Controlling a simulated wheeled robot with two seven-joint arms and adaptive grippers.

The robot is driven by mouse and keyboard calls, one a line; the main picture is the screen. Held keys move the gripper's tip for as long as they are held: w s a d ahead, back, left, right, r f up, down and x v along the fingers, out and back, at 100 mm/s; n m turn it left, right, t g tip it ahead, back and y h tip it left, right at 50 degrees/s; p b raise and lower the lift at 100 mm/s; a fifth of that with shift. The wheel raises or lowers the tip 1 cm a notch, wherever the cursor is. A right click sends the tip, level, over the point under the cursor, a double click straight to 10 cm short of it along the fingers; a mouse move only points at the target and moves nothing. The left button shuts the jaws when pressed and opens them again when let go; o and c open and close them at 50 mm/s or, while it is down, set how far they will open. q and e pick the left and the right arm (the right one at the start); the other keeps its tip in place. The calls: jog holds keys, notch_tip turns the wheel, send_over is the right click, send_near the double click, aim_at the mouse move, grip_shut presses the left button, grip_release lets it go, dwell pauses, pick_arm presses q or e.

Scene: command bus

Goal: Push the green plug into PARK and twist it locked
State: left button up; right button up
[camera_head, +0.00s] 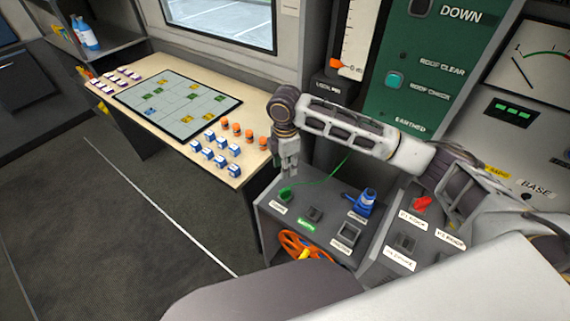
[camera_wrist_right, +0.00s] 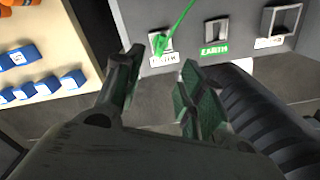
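The green plug (camera_head: 285,194) sits at the leftmost socket of the grey sloped panel, with its green cable (camera_head: 325,178) rising to the right. In the right wrist view the plug (camera_wrist_right: 164,44) is in front of that socket (camera_wrist_right: 154,38); how deep it sits and its twist cannot be told. The socket's label is too small to read. My right gripper (camera_head: 289,176) points down just above the plug. In its wrist view the fingers (camera_wrist_right: 160,62) are apart, with nothing clearly held between them. The EARTH socket (camera_head: 314,214) is empty. My left gripper is not in view.
A blue plug (camera_head: 364,201) stands in a socket to the right, above an empty square socket (camera_head: 348,234). A table (camera_head: 118,102) with blue and orange blocks stands left.

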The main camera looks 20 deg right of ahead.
aim_at(285, 189)
jog(key=shift+s+f, duration=0.1)
jog(key=shift+f, duration=6.7)
grip_shut()
